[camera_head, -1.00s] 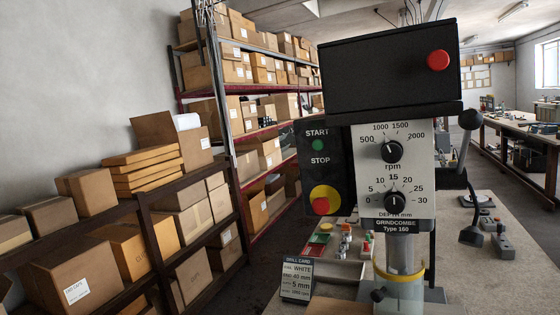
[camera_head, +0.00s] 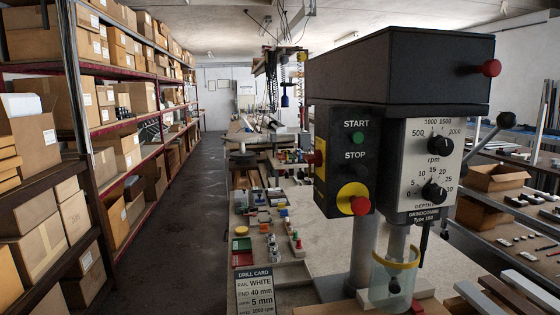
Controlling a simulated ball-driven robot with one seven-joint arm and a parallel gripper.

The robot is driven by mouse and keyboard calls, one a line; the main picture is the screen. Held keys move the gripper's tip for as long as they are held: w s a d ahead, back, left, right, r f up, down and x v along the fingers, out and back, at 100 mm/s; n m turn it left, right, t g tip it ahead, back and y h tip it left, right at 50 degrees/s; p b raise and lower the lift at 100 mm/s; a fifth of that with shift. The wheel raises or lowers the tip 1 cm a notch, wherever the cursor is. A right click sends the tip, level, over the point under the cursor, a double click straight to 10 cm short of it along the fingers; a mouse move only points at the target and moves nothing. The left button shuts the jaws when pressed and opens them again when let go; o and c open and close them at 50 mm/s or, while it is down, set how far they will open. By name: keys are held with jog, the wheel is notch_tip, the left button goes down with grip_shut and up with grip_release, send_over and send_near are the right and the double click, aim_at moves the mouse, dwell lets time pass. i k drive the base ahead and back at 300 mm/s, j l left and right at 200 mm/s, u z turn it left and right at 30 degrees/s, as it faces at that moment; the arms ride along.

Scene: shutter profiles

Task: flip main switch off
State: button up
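A black drill press head (camera_head: 400,70) stands at the right of centre in the camera_head view. Its dark control box (camera_head: 345,155) carries a green START button (camera_head: 358,138), a STOP label and a red mushroom knob (camera_head: 359,206) on a round yellow plate (camera_head: 348,190). On the box's left side a small red and yellow switch (camera_head: 319,159) sticks out, seen edge-on. No label reading main switch shows, and I cannot tell its position. My gripper is not in view.
A dial panel (camera_head: 430,165) with two black knobs and a clear guard (camera_head: 396,270) are on the press. A red knob (camera_head: 491,68) and a feed lever (camera_head: 503,122) project at right. A drill card (camera_head: 255,291) stands in front. Shelves of boxes (camera_head: 100,110) line the left, beside an open aisle (camera_head: 190,200).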

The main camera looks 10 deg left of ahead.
aim_at(316, 159)
jog(key=i+l, duration=0.2)
jog(key=i, duration=0.25)
jog(key=i+l+u, duration=0.1)
jog(key=i, duration=0.3)
jog(key=i+l, duration=0.35)
jog(key=i, duration=0.05)
